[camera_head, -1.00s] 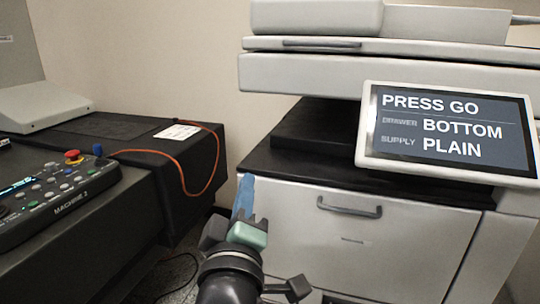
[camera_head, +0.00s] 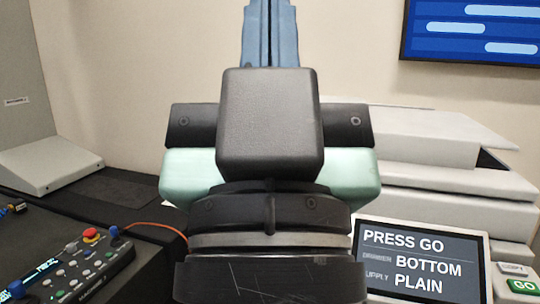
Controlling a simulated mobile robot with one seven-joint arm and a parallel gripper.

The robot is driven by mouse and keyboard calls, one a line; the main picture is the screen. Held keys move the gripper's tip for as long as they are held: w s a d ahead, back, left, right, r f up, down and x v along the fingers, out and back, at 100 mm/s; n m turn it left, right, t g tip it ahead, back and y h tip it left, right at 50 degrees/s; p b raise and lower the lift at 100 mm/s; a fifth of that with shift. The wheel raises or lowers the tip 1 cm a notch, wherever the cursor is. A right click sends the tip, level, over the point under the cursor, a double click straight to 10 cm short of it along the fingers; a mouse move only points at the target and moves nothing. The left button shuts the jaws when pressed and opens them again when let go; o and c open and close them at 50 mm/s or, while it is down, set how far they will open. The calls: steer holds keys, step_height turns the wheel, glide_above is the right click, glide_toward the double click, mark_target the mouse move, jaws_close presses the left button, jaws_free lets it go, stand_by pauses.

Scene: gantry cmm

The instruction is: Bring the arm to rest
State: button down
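My gripper (camera_head: 270,8) is raised in the middle of the view, seen from behind.
The printer (camera_head: 430,190) stands at right, with a screen (camera_head: 415,262) reading PRESS GO, BOTTOM, PLAIN and a green GO button (camera_head: 523,287). A control panel (camera_head: 75,262) with a red knob lies at left. An orange cable (camera_head: 155,226) runs behind my arm. A blue wall display (camera_head: 475,30) hangs upper right.

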step_height(320, 180, up, 20)
steer(key=p, duration=1.7)
steer(key=shift+f, duration=0.15)
